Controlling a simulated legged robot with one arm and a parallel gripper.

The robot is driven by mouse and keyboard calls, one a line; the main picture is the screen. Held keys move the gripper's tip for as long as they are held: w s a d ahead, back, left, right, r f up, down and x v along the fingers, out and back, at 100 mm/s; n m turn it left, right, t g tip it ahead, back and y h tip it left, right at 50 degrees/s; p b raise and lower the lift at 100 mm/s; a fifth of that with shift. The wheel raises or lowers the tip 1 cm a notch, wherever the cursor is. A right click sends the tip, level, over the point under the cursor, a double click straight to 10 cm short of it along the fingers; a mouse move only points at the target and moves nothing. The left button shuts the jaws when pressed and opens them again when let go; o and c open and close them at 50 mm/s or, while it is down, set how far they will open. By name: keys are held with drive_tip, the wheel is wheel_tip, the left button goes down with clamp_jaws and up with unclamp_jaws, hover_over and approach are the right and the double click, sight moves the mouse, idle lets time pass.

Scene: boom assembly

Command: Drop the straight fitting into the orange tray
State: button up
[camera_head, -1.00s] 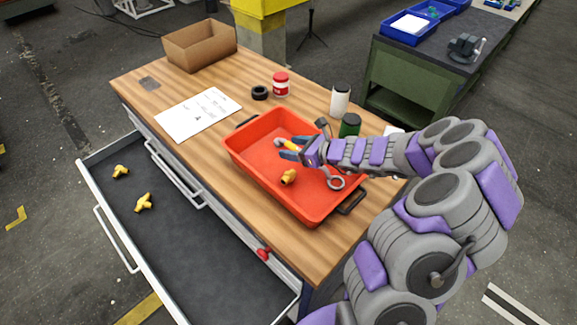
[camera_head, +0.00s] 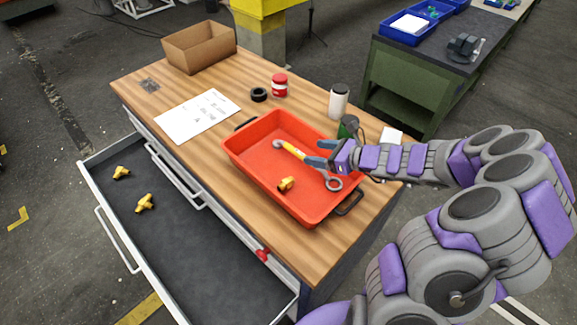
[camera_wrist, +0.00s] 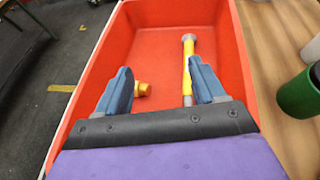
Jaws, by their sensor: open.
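The orange tray (camera_head: 262,178) sits on the wooden bench top; its floor also shows in the wrist view (camera_wrist: 150,45). A short yellow fitting (camera_head: 286,184), apparently the straight one, lies on the tray floor near the front wall. It shows in the wrist view (camera_wrist: 143,89) just right of the left finger, partly hidden by it. A yellow-handled wrench (camera_head: 294,151) with grey ends lies across the tray; the right finger partly covers it in the wrist view (camera_wrist: 188,62). My gripper (camera_head: 318,153) is over the tray's right part, open, with nothing held between its fingers (camera_wrist: 159,82).
An open drawer (camera_head: 190,245) below the bench holds two yellow fittings (camera_head: 144,203). A white cylinder (camera_head: 339,101), a green can (camera_head: 348,127), a red-lidded jar (camera_head: 280,85) and a black ring (camera_head: 259,94) stand behind the tray. A cardboard box (camera_head: 199,48) is at the back left.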

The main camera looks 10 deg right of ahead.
drive_tip(key=v, duration=0.8)
drive_tip(key=shift+p, duration=0.4)
drive_tip(key=s+a+r+n+g+h+b, duration=0.25)
drive_tip(key=s+a+n+g, duration=0.65)
drive_tip(key=s+a+n, duration=0.8)
drive_tip(key=s+d+n+g+h+b, duration=0.1)
drive_tip(key=s+d+n+h+b, duration=0.1)
drive_tip(key=s, duration=0.6)
drive_tip(key=s+d+f+n+g+h+b, duration=0.1)
drive_tip(key=s+d+n+h+b, duration=0.1)
drive_tip(key=s+d+n+h, duration=0.2)
drive_tip(key=s+n+h, duration=0.1)
drive_tip(key=s+n, duration=0.2)
drive_tip(key=shift+s+f+n+h, duration=0.2)
drive_tip(key=shift+s+n+h, duration=0.1)
drive_tip(key=shift+s+h, duration=0.1)
drive_tip(key=shift+d, duration=0.15)
